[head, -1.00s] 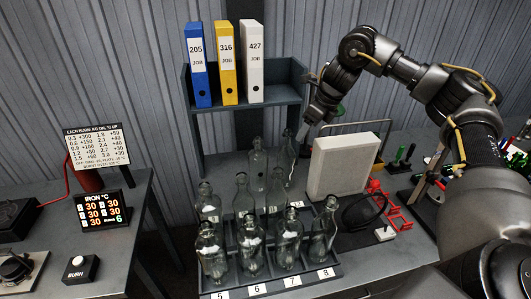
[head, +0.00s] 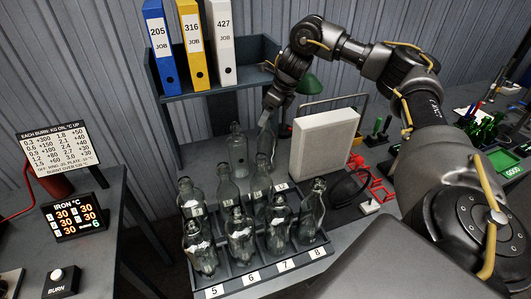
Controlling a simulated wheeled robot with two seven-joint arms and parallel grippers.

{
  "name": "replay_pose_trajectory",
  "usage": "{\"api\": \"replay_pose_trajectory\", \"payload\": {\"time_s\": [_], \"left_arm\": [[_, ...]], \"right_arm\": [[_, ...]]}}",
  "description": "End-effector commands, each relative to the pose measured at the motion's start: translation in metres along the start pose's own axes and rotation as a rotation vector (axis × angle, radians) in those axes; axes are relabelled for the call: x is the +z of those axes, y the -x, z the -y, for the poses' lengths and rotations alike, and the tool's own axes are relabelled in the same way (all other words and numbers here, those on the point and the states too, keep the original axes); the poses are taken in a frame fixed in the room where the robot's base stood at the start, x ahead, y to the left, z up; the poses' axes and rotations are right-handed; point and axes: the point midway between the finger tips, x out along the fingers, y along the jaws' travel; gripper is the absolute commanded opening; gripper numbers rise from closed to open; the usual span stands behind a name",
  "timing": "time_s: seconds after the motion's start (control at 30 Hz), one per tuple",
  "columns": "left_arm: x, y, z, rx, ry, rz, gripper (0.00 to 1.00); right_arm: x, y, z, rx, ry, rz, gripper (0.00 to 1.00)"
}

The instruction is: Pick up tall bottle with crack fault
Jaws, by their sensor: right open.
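Several clear glass bottles stand upright in a dark numbered rack (head: 262,279). Its front row holds a bottle at 5 (head: 201,250), one at 6 (head: 240,240), one at 7 (head: 278,227) and one at 8 (head: 312,213). More bottles stand behind them, including one at middle left (head: 191,196). At the back are a clear bottle (head: 237,152) and a second one to its right (head: 266,148). No crack can be made out on any bottle. My right gripper (head: 266,119) is open, pointing down just above the back right bottle; contact is unclear. My left gripper is out of view.
A pale block-like panel (head: 322,139) stands right of the back bottles, near a green lamp (head: 310,84). Red parts (head: 372,183) lie right. The iron display (head: 73,215) is on the left table.

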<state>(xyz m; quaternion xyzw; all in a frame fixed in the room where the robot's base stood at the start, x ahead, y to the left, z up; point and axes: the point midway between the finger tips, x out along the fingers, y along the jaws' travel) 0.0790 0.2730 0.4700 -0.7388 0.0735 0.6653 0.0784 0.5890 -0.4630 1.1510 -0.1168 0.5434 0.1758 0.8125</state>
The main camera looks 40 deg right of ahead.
Motion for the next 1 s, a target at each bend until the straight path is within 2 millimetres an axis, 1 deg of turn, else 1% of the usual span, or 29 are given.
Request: {"api": "replay_pose_trajectory", "payload": {"time_s": [0.07,0.17,0.3,0.4,0.5,0.73,0.77,1.0], "left_arm": [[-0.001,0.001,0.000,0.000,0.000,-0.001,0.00],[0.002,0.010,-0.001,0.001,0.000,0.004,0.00],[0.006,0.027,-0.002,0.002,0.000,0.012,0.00],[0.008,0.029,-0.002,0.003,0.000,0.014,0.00],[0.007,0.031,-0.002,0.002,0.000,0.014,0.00],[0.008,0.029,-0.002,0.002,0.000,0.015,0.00],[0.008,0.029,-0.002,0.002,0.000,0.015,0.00],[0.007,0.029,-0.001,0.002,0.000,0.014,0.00]], "right_arm": [[0.000,-0.001,0.000,0.000,0.000,0.000,0.61],[0.001,-0.007,0.000,0.002,0.000,-0.003,0.61],[-0.001,-0.028,0.001,0.001,0.001,-0.005,0.61],[-0.001,-0.043,0.001,0.001,0.001,-0.004,0.61],[-0.002,-0.050,0.001,0.000,0.000,-0.002,0.61],[-0.002,-0.052,0.001,0.000,0.000,0.000,0.61],[-0.002,-0.052,0.001,0.000,0.000,0.000,0.58],[-0.002,-0.052,0.001,0.000,0.001,0.000,0.27]]}}
